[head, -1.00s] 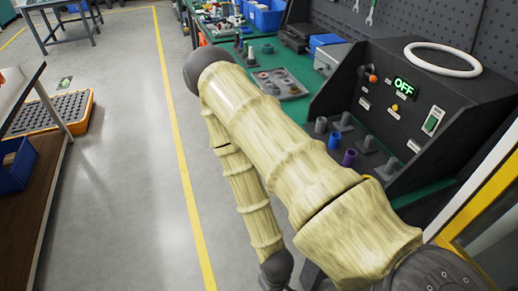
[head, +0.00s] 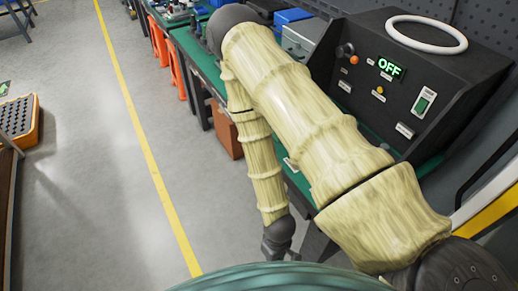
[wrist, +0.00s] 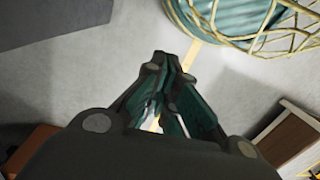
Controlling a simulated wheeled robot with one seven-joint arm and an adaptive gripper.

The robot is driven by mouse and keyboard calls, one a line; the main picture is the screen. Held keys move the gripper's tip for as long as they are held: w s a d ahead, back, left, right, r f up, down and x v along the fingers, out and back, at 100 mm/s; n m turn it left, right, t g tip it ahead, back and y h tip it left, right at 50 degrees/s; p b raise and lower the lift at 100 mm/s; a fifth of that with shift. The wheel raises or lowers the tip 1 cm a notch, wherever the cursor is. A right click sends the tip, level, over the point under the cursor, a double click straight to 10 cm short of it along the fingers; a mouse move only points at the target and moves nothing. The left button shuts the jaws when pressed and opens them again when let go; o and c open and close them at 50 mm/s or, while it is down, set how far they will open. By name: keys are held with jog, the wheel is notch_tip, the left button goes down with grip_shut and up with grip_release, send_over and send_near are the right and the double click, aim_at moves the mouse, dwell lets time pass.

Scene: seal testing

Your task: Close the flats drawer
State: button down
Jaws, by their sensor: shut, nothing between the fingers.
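I cannot make out the flats drawer in either view. In the wrist view my gripper (wrist: 172,62) is shut and empty, with its dark fingers together over the grey floor. In the head view my pale ribbed arm crosses the bench and hangs down at its front edge; the gripper itself does not show there. The arm hides part of the bench front.
A green-topped bench (head: 198,62) carries a dark test panel (head: 368,105) reading OFF, with a white ring (head: 427,33) on top. Floor left of the bench, with a yellow line (head: 135,130), is clear. An orange pallet (head: 22,120) stands far left.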

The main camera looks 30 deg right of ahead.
jog(key=w+a+r+n+g+h, duration=0.1)
jog(key=w+n, duration=0.4)
jog(key=w, duration=0.2)
jog(key=w+a+r+n+g+h, duration=0.1)
jog(key=w+a+r+n, duration=0.1)
jog(key=w+n, duration=0.3)
jog(key=w+d+r+n+t+h, duration=0.1)
jog(key=w+r+n+t+h, duration=0.2)
jog(key=w+r, duration=0.7)
jog(key=w+d+r+n+h, duration=0.1)
jog(key=w+r+n+h, duration=0.35)
jog(key=w, duration=0.95)
jog(key=d+f+p, duration=0.3)
jog(key=d+f, duration=0.2)
jog(key=d, duration=0.6)
jog(key=shift+w+f+m+h+p, duration=0.25)
jog(key=shift+f+m+h+p, duration=0.1)
jog(key=shift+f+h, duration=0.1)
